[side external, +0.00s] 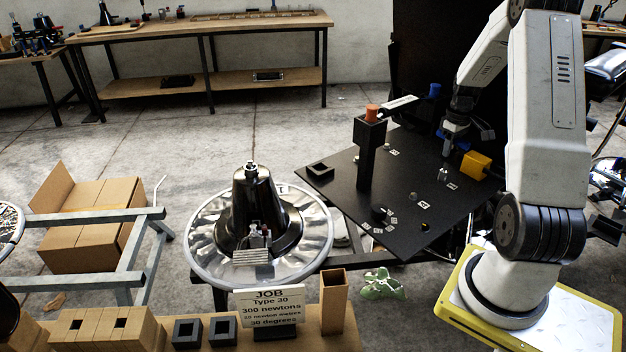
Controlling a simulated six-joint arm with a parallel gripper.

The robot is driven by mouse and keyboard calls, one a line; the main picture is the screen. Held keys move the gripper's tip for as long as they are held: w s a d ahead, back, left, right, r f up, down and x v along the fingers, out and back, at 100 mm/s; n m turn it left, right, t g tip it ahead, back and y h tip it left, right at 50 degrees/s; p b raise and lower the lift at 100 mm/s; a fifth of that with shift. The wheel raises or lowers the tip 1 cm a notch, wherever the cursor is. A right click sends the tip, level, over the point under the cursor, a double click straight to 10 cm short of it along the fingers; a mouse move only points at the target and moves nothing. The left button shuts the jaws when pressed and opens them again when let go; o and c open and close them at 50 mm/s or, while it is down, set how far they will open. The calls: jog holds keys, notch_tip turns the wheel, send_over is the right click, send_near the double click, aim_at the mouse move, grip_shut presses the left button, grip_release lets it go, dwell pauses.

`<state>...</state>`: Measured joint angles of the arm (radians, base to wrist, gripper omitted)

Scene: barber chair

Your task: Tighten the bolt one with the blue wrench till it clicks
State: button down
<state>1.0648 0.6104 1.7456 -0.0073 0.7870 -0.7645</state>
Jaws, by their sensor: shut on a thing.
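My gripper (449,138) points down above the right part of the black work table (330,181). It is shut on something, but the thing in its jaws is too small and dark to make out. A blue piece (434,90), which looks like the blue wrench's end, shows just left of my wrist; I cannot tell whether it is held or stands behind. Small metal bolts, one (442,174) below my gripper and one (413,196) nearer the front, stand on the table beside small white labels. I cannot read which is bolt one.
A tall black post (370,155) with an orange piece (372,112) on top stands left of my gripper. A yellow piece (475,165) is close on the right. A black open box (320,171) sits at the left corner.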

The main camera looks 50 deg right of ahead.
jog(key=shift+r, duration=0.15)
jog(key=shift+r, duration=2.4)
